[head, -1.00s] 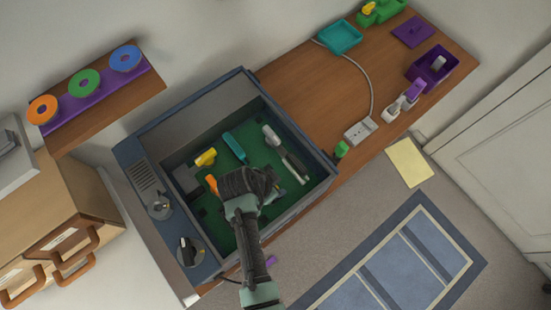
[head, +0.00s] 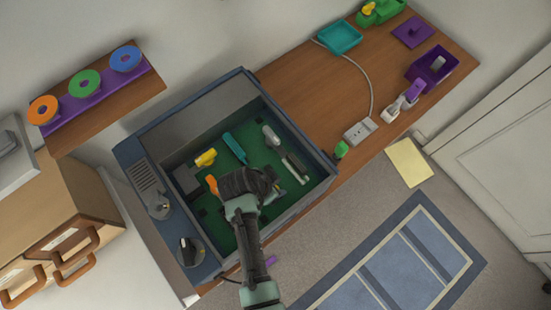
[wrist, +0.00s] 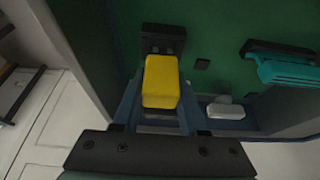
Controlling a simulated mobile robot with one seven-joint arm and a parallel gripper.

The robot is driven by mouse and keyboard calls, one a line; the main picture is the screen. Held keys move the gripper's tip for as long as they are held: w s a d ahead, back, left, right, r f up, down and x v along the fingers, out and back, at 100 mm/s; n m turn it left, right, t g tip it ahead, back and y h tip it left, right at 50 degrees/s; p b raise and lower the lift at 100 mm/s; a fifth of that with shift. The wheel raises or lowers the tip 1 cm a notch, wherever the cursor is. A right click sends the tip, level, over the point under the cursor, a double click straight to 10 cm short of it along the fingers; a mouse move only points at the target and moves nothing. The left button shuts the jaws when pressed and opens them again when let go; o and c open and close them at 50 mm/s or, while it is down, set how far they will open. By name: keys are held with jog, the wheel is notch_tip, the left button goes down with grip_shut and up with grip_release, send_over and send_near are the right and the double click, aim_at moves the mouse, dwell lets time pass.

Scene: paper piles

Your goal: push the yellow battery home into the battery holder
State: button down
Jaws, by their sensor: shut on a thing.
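The yellow battery (wrist: 160,84) is a rounded block in the middle of the wrist view. My gripper (wrist: 160,118) is shut on it, with a bluish finger along each side. A dark block with two small studs (wrist: 163,38), seemingly part of the battery holder, lies right beyond the battery's far end; I cannot tell whether they touch. In the head view my gripper (head: 268,190) is low inside the blue-grey box, and my wrist hides the battery. How deep the battery sits cannot be told.
The box's walls (head: 308,135) stand close around my gripper. On its green floor lie a yellow piece (head: 206,158), an orange piece (head: 212,184), a teal bar (head: 235,147) and a grey part (head: 271,135). The wooden table (head: 300,85) is partly clear.

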jog(key=shift+f, duration=0.15)
jog(key=shift+f+b, duration=0.75)
jog(key=shift+r, duration=0.1)
jog(key=shift+r+p, duration=0.7)
jog(key=shift+p, duration=0.1)
jog(key=shift+f, duration=0.3)
dwell(0.3)
jog(key=shift+r, duration=0.25)
dwell(0.8)
jog(key=shift+f, duration=0.2)
dwell(0.9)
jog(key=shift+f+b, duration=0.45)
jog(key=shift+f, duration=0.1)
